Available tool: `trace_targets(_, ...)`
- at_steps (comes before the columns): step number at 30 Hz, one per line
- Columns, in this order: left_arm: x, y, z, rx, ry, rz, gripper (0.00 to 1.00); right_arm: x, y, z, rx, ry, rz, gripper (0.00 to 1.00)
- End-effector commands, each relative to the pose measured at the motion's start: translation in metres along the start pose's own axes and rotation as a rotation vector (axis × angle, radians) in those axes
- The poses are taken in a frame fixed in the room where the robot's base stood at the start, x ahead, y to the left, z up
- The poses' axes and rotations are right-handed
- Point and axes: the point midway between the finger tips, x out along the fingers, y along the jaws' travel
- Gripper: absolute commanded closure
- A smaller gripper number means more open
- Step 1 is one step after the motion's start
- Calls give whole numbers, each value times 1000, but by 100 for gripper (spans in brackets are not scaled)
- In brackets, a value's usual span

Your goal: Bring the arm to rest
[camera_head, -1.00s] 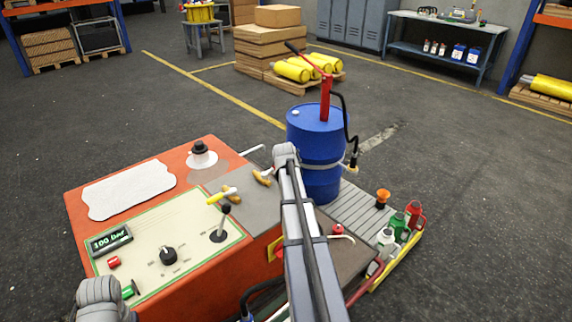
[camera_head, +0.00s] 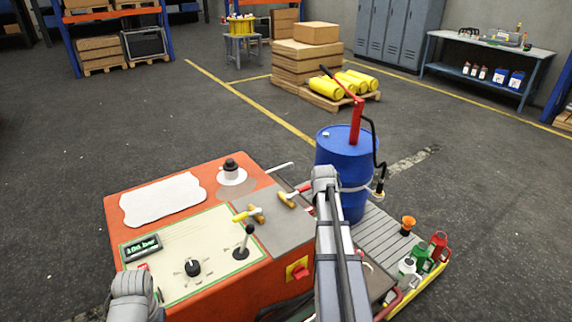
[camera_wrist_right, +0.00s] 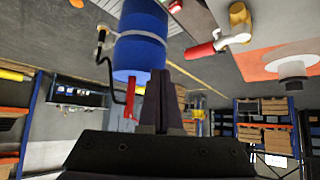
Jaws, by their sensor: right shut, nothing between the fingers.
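My right arm (camera_head: 335,250) rises from the bottom of the head view, its upper end in front of the blue drum; its gripper does not show there. In the right wrist view my right gripper (camera_wrist_right: 163,100) has its dark fingers together with nothing between them, in front of the drum and red pump handle. My left arm (camera_head: 135,296) shows only as a grey link at the lower left, over the near edge of the orange console; its gripper is out of view. The console (camera_head: 235,288) has a display, a knob and a black lever (camera_head: 244,243) on its panel.
The blue drum (camera_head: 342,160) with its red pump (camera_head: 356,118) stands behind the console. A tray to the right holds an orange funnel (camera_head: 408,224) and several small cans. Yellow cylinders (camera_head: 355,83) lie on a pallet behind. Dark floor is clear to the left.

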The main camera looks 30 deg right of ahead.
Motion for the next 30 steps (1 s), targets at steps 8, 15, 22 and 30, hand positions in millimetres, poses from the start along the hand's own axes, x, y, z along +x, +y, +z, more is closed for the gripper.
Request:
trace_targets(8, 0, 0, 0, 0, 0, 0, 49, -6, -16, 11, -20, -24, -16, 100)
trace_targets(15, 0, 0, 0, 0, 0, 0, 49, -62, -118, 105, -194, -228, -127, 100)
trace_targets(22, 0, 0, 0, 0, 0, 0, 49, -142, -192, 215, -424, -459, -235, 100)
trace_targets(30, -14, -1, 1, 0, 0, 0, 49, -265, -234, 332, -775, -704, -331, 100)
